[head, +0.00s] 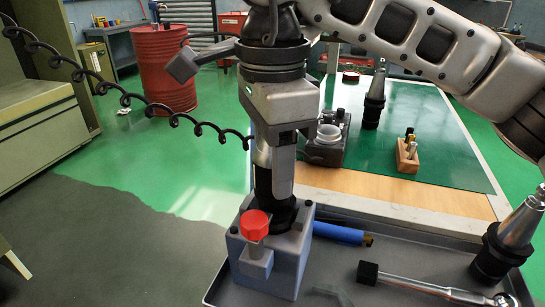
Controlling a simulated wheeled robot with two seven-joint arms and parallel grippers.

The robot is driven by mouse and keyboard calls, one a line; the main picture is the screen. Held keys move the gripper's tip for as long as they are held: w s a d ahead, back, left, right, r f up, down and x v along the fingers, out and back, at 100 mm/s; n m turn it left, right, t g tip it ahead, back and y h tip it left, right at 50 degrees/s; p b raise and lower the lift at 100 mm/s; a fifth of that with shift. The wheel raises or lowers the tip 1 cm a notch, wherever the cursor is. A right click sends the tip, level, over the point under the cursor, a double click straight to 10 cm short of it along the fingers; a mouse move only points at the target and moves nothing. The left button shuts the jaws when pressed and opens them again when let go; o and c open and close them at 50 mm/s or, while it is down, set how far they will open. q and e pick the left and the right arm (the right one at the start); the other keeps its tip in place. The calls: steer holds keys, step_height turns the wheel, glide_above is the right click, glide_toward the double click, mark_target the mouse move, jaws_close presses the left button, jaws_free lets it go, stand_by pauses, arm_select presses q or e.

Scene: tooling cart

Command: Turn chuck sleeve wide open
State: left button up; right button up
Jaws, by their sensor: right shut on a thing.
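The chuck sleeve (264,186) is a dark cylinder standing upright above a blue-grey holding block (292,259) with a red knob (254,224) on its front. My right gripper (274,180) comes down from above and is shut on the sleeve. One grey finger covers the sleeve's right side, and the other finger is mostly hidden. How far the sleeve is turned, and the chuck's jaws, cannot be seen. My left gripper is not in view.
The block stands on a grey tray (385,260) with a blue-handled tool (340,233), a ratchet (425,287) and a tapered tool holder (506,246). Behind, a green mat (432,115) bears a grey device (327,152), another holder (374,103) and a wooden bit block (407,160). A coiled cable hangs left.

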steer(key=n, duration=0.5)
steer(key=shift+n, duration=2.5)
steer(key=o, duration=1)
arm_select(q)
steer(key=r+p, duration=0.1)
steer(key=p, duration=0.3)
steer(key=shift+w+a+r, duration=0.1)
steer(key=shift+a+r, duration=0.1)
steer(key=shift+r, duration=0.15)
arm_select(e)
step_height(320, 180, up, 16)
